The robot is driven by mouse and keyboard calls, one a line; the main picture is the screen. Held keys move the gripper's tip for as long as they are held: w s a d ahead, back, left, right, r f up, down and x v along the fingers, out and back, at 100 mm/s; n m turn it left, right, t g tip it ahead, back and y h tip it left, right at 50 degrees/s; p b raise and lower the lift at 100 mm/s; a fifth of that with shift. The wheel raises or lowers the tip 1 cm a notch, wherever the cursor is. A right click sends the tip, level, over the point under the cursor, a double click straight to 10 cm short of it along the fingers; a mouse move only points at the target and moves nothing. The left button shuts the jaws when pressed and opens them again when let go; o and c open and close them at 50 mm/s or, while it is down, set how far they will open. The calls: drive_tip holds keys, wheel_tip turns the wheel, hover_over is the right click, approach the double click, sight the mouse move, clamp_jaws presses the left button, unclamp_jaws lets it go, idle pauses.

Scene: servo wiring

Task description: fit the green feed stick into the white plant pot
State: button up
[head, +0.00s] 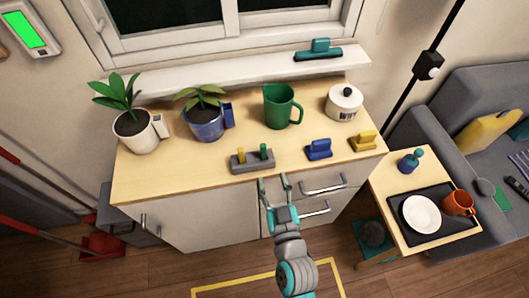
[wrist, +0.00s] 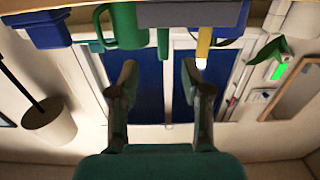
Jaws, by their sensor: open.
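The white plant pot (head: 137,140) holds a leafy plant at the left end of the wooden cabinet top. A pale block (head: 161,126) is on its right side. The green feed stick (head: 263,152) stands upright in a grey holder (head: 250,166) at the front edge, right of a yellow stick (head: 241,155). My gripper (head: 274,179) is open and empty, in front of the cabinet near the holder. In the upside-down wrist view, the green stick (wrist: 163,42) shows between and beyond the two fingers (wrist: 158,78). The yellow stick (wrist: 204,42) is beside it.
A blue plant pot (head: 205,127) stands right of the white one. A green jug (head: 281,106) is behind the holder. A blue piece (head: 319,149), a yellow piece (head: 363,141) and a lidded white jar (head: 343,102) are to the right. The top's front left is clear.

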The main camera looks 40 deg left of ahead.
sight(264, 155)
drive_tip(key=x, duration=0.5)
drive_tip(key=shift+w+a, duration=0.1)
drive_tip(key=shift+a, duration=0.05)
drive_tip(key=shift+x, duration=2.45)
drive_tip(key=shift+a, duration=0.1)
clamp_jaws()
